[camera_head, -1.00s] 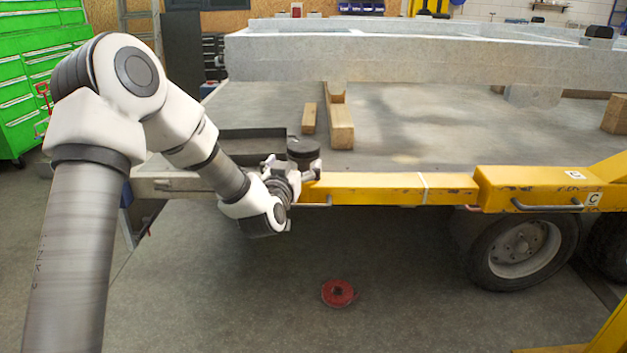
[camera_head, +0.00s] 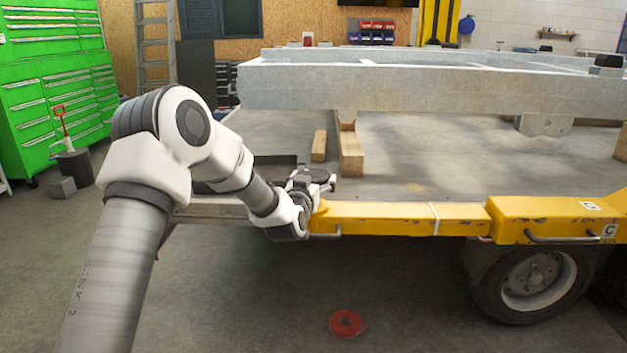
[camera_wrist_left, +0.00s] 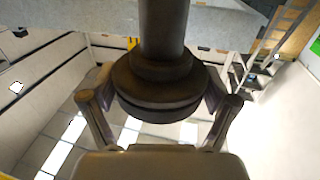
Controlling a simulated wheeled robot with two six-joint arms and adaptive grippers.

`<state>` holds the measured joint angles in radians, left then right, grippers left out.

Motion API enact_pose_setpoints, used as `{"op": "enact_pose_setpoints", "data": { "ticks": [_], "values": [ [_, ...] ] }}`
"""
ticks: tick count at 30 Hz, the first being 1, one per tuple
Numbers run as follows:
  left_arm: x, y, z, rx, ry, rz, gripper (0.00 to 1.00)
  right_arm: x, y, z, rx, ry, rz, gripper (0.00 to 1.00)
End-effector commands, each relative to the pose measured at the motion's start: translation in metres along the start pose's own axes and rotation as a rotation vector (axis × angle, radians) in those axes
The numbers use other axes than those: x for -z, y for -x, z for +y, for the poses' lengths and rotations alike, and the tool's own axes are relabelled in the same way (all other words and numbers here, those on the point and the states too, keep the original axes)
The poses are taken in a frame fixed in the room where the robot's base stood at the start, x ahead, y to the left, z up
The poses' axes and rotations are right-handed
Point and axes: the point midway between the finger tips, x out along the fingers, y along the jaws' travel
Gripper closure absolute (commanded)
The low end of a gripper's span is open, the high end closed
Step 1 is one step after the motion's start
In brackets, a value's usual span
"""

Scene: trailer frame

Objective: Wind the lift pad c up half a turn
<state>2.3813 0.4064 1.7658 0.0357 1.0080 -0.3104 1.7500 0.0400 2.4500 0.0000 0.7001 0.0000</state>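Lift pad c is a dark round disc (camera_wrist_left: 160,92) on a thick stem in the left wrist view. In the head view, the pad (camera_head: 316,175) shows small and partly hidden by my gripper, at the left end of the yellow beam. My left gripper (camera_wrist_left: 160,82) has one finger on each side of the disc, and both appear to touch its rim. It also shows in the head view (camera_head: 312,183), reaching in from the left. My right gripper is not in view.
The yellow beam (camera_head: 385,218) runs right above a trailer wheel (camera_head: 530,282). A red disc (camera_head: 347,323) lies on the floor. A green tool cabinet (camera_head: 50,85) stands at left.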

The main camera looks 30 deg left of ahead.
Motion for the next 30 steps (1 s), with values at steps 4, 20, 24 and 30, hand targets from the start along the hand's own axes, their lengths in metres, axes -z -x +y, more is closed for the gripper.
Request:
{"op": "enact_pose_setpoints", "data": {
  "ticks": [4, 20, 24, 30],
  "values": [
    [-0.001, 0.0, 0.0, 0.005, 0.0, -0.001, 0.48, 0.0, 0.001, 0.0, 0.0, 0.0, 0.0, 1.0],
    [0.002, 0.0, 0.003, 0.26, -0.002, -0.002, 0.48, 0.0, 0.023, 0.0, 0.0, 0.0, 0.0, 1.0],
    [0.003, 0.0, 0.003, 0.382, -0.003, -0.001, 0.48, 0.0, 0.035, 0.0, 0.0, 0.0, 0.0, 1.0],
    [0.003, -0.001, 0.003, 0.555, -0.001, -0.001, 0.48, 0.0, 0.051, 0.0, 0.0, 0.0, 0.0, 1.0]
  ]
}}
